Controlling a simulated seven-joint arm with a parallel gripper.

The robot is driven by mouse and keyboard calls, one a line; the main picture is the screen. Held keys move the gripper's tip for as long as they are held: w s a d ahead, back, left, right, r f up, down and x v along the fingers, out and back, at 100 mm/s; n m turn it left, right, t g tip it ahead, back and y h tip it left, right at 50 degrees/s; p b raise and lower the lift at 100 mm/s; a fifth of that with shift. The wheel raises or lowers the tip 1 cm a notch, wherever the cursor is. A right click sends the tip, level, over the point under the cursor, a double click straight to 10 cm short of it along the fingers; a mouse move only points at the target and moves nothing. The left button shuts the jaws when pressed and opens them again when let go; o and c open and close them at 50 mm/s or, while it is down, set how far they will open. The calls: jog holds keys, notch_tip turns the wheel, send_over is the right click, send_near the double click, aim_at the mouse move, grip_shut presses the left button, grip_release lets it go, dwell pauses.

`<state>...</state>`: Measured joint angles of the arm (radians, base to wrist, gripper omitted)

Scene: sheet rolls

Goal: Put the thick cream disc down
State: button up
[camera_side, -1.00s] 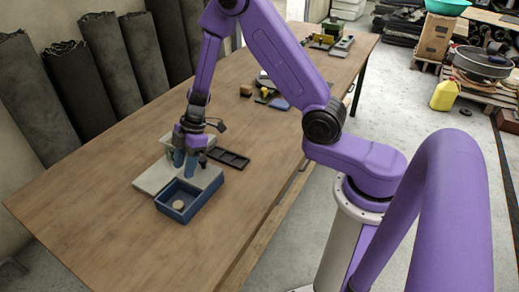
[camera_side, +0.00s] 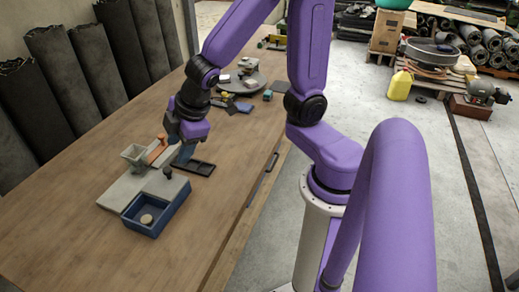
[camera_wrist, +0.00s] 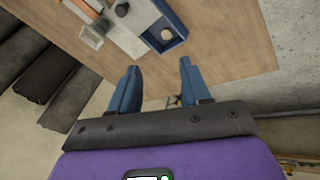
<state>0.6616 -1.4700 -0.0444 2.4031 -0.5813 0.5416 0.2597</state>
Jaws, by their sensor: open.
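The cream disc (camera_side: 147,219) lies on the floor of an open blue box (camera_side: 172,213) on the table. In the wrist view the disc (camera_wrist: 167,34) shows inside the same blue box (camera_wrist: 180,23), clear of the fingers. My gripper (camera_side: 184,155) is up and behind the box in the side view, apart from the disc. In the wrist view its two blue fingers (camera_wrist: 160,64) stand wide apart with nothing between them. In the side view the fingers are partly hidden.
A pale grey board (camera_side: 122,195) adjoins the box. On or near it are a grey-green hopper (camera_side: 134,155), an orange part (camera_side: 157,149) and a black knob (camera_side: 168,171). A black tray (camera_side: 195,167) lies to the right. The front left table (camera_side: 60,225) is clear.

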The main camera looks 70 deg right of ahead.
jog(key=s+d+g, duration=0.1)
jog(key=s+g, duration=0.1)
jog(key=s, duration=0.7)
jog(key=s+d+r+n+g, duration=0.1)
jog(key=s+d+g, duration=0.1)
jog(key=s, duration=0.6)
jog(key=shift+s+g, duration=0.3)
jog(key=shift+s, duration=0.05)
jog(key=shift+r, duration=0.1)
